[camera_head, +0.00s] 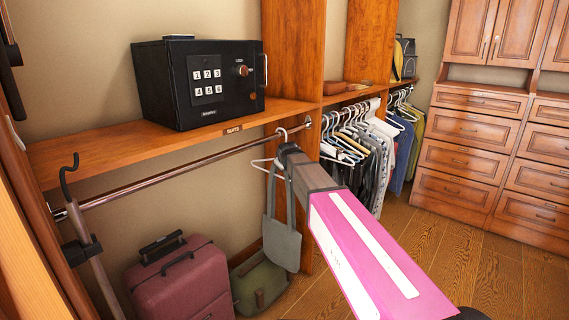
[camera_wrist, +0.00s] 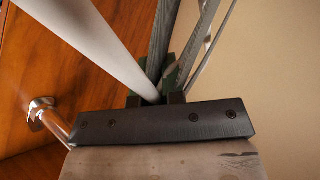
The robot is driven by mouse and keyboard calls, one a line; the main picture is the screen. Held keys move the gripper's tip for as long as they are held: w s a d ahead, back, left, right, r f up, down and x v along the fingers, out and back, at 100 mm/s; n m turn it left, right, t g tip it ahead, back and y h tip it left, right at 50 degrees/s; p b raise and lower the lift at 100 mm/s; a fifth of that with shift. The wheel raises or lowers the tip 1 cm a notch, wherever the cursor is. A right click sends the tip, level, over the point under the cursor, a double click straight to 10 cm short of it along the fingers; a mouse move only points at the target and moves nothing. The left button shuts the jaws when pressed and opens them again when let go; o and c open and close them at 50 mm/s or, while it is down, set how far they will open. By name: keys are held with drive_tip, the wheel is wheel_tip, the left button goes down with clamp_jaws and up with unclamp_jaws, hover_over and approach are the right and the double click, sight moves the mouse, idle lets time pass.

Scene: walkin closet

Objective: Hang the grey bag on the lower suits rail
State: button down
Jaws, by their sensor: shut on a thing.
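The grey bag (camera_head: 283,245) hangs by its straps below my gripper (camera_head: 287,149), near the right end of the suits rail (camera_head: 180,168). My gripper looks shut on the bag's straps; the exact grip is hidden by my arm. In the wrist view, grey straps (camera_wrist: 164,40) run to my fingers (camera_wrist: 155,99). A white hanger (camera_head: 262,164) is right beside my gripper, its hook up at the rail. A white bar (camera_wrist: 100,45), likely this hanger, passes close to the fingers. The rail's end mount (camera_wrist: 42,104) shows at left. I cannot tell whether the straps touch the rail.
A black safe (camera_head: 200,82) stands on the shelf (camera_head: 90,148) above the rail. A maroon suitcase (camera_head: 180,285) and a green bag (camera_head: 258,280) sit below. Hung clothes (camera_head: 350,150) are beyond the wooden divider. A hooked pole (camera_head: 88,240) stands at left. The rail's middle is clear.

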drive_tip(key=c, duration=1.1)
unclamp_jaws()
drive_tip(key=shift+c, duration=0.2)
